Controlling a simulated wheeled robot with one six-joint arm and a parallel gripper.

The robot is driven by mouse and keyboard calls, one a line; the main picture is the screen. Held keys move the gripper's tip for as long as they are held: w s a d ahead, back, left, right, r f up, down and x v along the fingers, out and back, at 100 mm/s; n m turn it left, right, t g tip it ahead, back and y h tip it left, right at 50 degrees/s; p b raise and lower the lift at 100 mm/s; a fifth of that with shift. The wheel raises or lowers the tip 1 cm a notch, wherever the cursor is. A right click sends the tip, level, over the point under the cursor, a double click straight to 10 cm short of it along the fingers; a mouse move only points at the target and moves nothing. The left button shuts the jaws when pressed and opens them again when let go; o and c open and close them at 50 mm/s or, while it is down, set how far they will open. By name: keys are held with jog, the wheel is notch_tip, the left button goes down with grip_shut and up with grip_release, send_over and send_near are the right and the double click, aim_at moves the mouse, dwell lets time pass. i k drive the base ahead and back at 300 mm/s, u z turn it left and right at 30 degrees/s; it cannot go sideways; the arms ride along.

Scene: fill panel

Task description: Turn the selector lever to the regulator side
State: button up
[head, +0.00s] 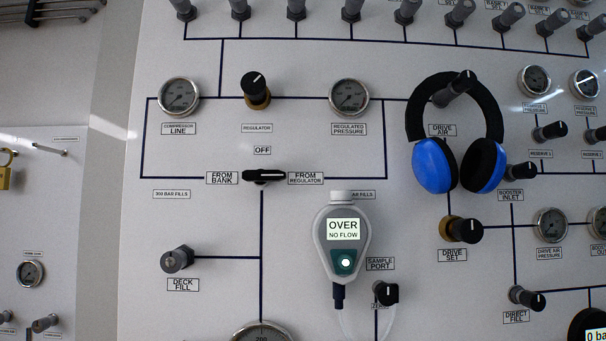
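The selector lever (264,176) is a black handle in the middle of the head view. It lies level between the FROM BANK label (222,178) on its left and the FROM REGULATOR label (305,178) on its right. The OFF label (262,150) is above it. I cannot tell clearly which end of the lever is the pointer. My gripper is not in view.
A gas analyser (342,237) reading "OVER NO FLOW" hangs below right of the lever and partly covers a label. Blue headphones (434,165) hang over the DRIVE AIR knob. The regulator knob (255,90) and gauges sit above.

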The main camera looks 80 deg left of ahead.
aim_at(259, 176)
jog(key=z, duration=0.05)
jog(key=k, duration=0.8)
jog(key=u, duration=1.45)
